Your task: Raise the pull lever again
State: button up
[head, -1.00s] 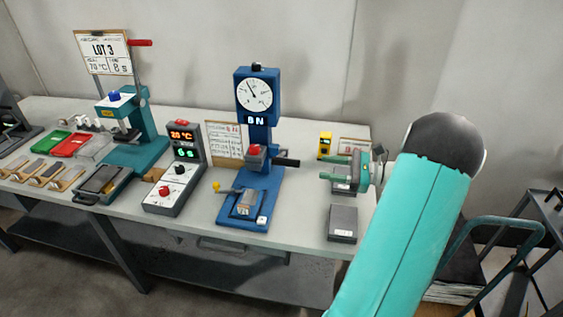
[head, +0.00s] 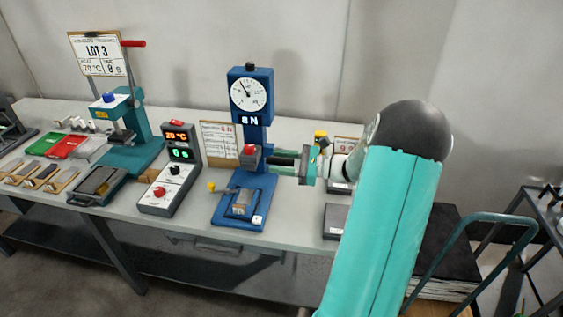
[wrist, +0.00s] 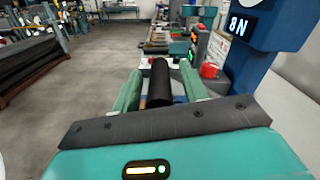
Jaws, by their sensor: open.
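The blue pull tester (head: 258,183) stands on the bench with a round dial (head: 249,94) and a display reading 8 N. Its pull lever's black grip sticks out to the right, level and roughly halfway up the column. My gripper (head: 283,163) is at the grip from the right, its green fingers open on either side of it. In the wrist view the black grip (wrist: 160,84) lies between the two fingers, pointing toward the palm. I cannot tell whether a finger touches it.
A timer box (head: 173,170) shows 20 °C and stands left of the tester. A teal press (head: 127,135) with a red handle is further left. A grey box (head: 335,221) lies below my wrist. A white card (head: 219,141) stands behind. The cart (head: 543,215) is at the right.

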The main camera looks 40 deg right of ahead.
jog(key=shift+c, duration=0.4)
grip_shut()
jog(key=shift+r, duration=0.1)
